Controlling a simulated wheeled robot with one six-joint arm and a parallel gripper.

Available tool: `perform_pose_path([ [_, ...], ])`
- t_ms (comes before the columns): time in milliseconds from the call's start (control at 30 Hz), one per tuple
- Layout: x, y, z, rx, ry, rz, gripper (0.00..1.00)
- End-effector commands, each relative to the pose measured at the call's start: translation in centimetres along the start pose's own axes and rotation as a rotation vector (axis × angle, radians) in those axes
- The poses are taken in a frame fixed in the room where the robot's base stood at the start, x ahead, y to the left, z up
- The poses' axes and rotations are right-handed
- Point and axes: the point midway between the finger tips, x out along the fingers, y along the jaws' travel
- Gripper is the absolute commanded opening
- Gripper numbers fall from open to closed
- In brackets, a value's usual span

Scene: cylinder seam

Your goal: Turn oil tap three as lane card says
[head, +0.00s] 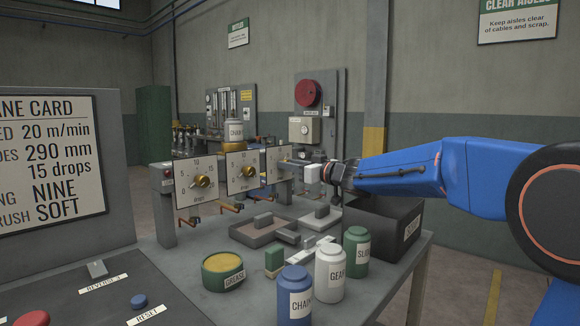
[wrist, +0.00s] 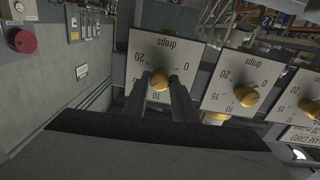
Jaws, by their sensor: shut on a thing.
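The lane card (head: 50,165) at the left of the head view is cut off; it reads 20 m/min, 290 mm, 15 drops, NINE and SOFT. In the wrist view, upside down, my gripper (wrist: 160,84) is shut on the yellow knob (wrist: 159,82) of the leftmost plate (wrist: 146,55).
Below the arm, a dark bin (head: 385,222) stands at the bench's right edge. Blue (head: 294,300), white (head: 330,275) and green (head: 356,250) containers and a grease tin (head: 223,270) stand in front. A jar (head: 234,131) stands behind the dials.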

Motion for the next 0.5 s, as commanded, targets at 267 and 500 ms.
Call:
perform_pose_path([
  [267,-0.01,0.08,0.30,0.139,-0.010,0.002,0.02],
  [500,0.00,0.08,0.31,0.188,-0.012,0.002,0.02],
])
